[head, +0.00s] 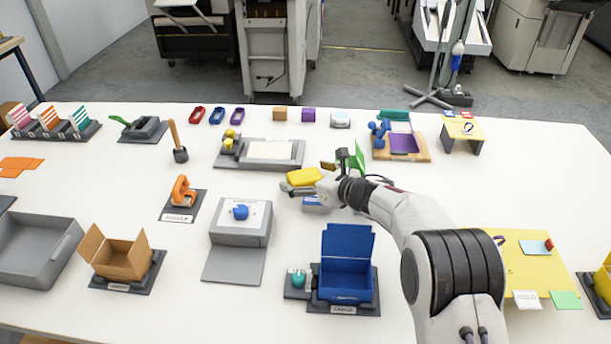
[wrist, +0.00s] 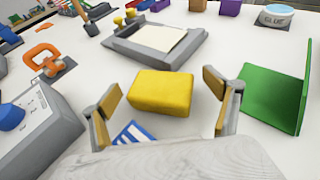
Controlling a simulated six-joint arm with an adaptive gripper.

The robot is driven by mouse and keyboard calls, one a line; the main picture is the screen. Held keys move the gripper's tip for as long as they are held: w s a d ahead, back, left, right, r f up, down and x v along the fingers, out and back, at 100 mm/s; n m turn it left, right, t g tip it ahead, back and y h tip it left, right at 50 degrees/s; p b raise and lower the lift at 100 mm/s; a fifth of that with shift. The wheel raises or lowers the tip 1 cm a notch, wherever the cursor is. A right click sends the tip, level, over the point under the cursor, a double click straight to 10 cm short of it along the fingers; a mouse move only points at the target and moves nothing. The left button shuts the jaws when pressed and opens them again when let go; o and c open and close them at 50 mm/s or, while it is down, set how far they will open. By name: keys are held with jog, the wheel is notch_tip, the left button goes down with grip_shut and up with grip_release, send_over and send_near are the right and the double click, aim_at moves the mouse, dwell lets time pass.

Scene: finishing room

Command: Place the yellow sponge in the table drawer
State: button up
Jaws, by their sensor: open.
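The yellow sponge (head: 304,176) lies on the white table near its middle. In the wrist view the sponge (wrist: 160,92) is between and just beyond the fingers, with white table showing on both sides. My gripper (head: 309,179) is open, its fingers spread wide; in the wrist view the gripper (wrist: 160,84) holds nothing. I cannot make out a table drawer for certain; a grey open-topped box (head: 62,268) stands at the left side of the table.
A blue-and-white item (head: 314,203) lies just in front of the sponge. A green panel (wrist: 275,97) stands right of my gripper. A grey tray with paper (head: 229,163) is behind. An open blue box (head: 346,280) and a grey box with a flap (head: 233,262) stand nearer.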

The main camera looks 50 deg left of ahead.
jog(key=shift+r, duration=0.2)
jog(key=shift+v, duration=6)
